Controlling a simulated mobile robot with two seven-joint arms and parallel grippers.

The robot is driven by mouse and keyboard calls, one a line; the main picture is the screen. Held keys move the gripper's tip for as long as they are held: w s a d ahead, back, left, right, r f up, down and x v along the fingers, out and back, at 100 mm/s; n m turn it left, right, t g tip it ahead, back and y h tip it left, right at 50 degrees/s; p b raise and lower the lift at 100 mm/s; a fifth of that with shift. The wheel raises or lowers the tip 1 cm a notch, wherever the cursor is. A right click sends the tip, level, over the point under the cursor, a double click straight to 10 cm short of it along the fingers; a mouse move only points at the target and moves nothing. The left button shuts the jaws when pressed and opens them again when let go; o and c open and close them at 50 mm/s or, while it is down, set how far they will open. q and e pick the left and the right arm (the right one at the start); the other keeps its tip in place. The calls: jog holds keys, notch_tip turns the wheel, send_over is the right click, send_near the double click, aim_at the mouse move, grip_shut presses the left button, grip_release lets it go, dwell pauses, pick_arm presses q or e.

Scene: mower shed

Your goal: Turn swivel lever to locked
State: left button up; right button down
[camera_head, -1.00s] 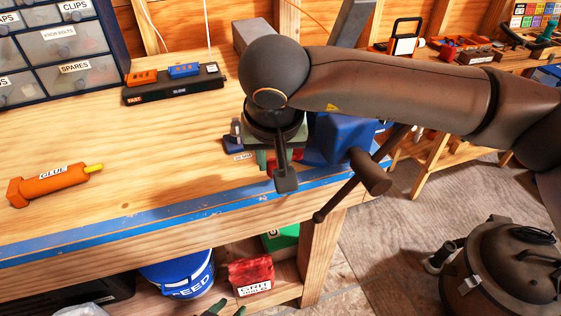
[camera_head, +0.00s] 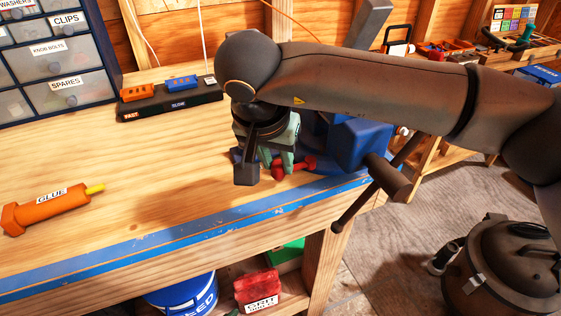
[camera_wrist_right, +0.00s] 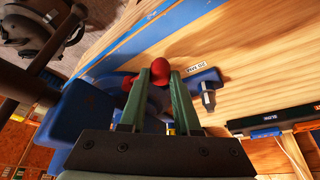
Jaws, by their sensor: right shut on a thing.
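The swivel lever (camera_head: 297,165) is red with rounded ends and sits low at the left side of the blue vise (camera_head: 360,143) on the workbench. My right gripper (camera_head: 277,160) reaches down from above, with green fingers at the lever. In the right wrist view, the red knob of the lever (camera_wrist_right: 160,66) lies between the fingertips of my right gripper (camera_wrist_right: 160,80), which is shut on it. A second red part shows left of the fingers. A blue lug with a grey bolt (camera_wrist_right: 208,98) is on the vise base, right of the fingers. My left gripper is not in view.
The vise's dark handle bar (camera_head: 352,205) sticks out past the bench's front edge. A power strip (camera_head: 170,101) and drawer cabinet (camera_head: 55,60) stand behind. An orange glue tube (camera_head: 50,206) lies at left. The bench front between is clear.

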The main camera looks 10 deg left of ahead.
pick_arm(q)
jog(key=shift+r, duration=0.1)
pick_arm(e)
jog(key=shift+w+a+r+m, duration=0.1)
jog(key=shift+w+a+m, duration=0.15)
jog(key=shift+m, duration=0.15)
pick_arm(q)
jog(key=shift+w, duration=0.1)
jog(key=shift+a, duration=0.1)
pick_arm(e)
jog(key=c, duration=0.6)
grip_release()
pick_arm(q)
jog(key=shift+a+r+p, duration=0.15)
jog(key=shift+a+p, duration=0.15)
jog(key=shift+p, duration=0.15)
pick_arm(e)
jog(key=v, duration=1.2)
jog(key=shift+a+r, duration=0.15)
jog(key=shift+r, duration=0.05)
